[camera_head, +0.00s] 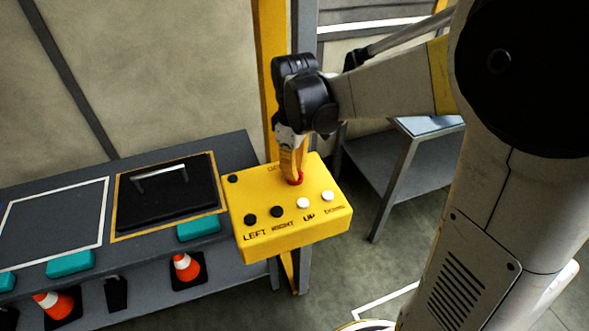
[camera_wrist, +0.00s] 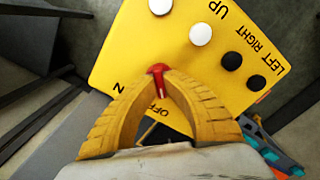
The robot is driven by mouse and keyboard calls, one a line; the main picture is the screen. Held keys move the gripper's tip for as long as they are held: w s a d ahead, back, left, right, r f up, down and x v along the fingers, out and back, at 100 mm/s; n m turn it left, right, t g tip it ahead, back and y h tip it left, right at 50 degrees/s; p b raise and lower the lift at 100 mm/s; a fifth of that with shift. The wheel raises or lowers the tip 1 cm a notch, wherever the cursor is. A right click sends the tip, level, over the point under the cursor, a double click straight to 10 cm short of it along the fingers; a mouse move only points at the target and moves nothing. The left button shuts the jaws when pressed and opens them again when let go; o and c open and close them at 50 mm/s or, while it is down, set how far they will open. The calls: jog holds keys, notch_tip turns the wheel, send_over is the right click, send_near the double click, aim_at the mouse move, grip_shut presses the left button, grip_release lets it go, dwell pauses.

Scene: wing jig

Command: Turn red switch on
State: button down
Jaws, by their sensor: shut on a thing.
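The red switch (camera_wrist: 158,70) sits on the top face of a yellow control box (camera_head: 262,208). In the wrist view the fingertips of my gripper (camera_wrist: 160,82) close around the red switch from both sides, near the "OFF" lettering. In the head view my gripper (camera_head: 294,172) points down onto the box, and a bit of red shows at its fingertips. The gripper is shut on the red switch. The fingers hide part of the switch and its lettering, so its exact position is hard to tell.
The box also carries black buttons (camera_head: 250,219) and white buttons (camera_head: 303,203) labelled LEFT, RIGHT, UP and DOWN. A grey bench (camera_head: 232,150) with a black handled panel (camera_head: 165,197) stands left. Orange cones (camera_head: 186,267) sit below. A yellow post (camera_head: 271,70) rises behind the box.

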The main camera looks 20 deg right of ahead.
jog(key=shift+m, duration=0.4)
jog(key=m+p, duration=0.1)
jog(key=m, duration=0.2)
jog(key=shift+m, duration=0.4)
jog(key=m, duration=0.4)
jog(key=shift+m+p, duration=0.3)
jog(key=m, duration=0.4)
jog(key=shift+m, duration=0.3)
jog(key=shift+m+p, duration=0.4)
jog(key=shift+m, duration=1.6)
jog(key=c, duration=1.5)
grip_release()
